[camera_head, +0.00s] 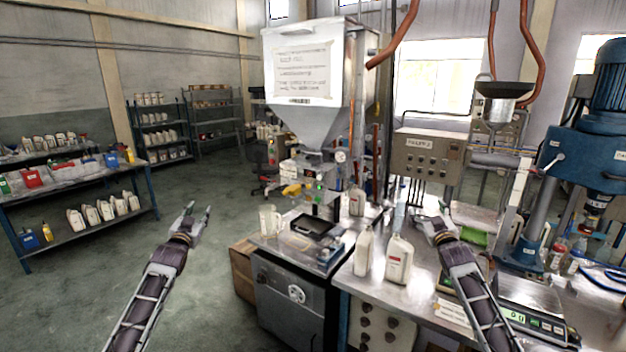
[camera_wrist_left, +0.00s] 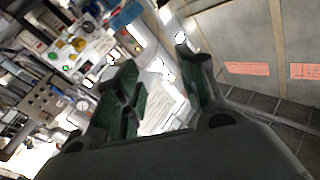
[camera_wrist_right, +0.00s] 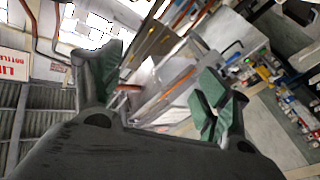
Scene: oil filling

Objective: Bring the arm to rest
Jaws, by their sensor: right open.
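My left gripper (camera_head: 198,211) is raised over open floor at the left of the filling machine in the head view. Its fingers stand apart and nothing is between them; the left wrist view shows the green pads (camera_wrist_left: 160,85) parted. My right gripper (camera_head: 430,214) is raised over the metal workbench, right of the white bottles in the head view. Its fingers are apart and empty, as the right wrist view (camera_wrist_right: 155,85) also shows. Both forearms reach up from the bottom edge. Neither gripper holds anything.
The filling machine (camera_head: 313,75) with its hopper stands in the middle. White bottles (camera_head: 398,260) stand on the workbench (camera_head: 375,292), with a digital scale (camera_head: 535,315) at right. A blue drill press (camera_head: 585,140) stands far right. Shelves with bottles line the left; the floor (camera_head: 90,300) there is clear.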

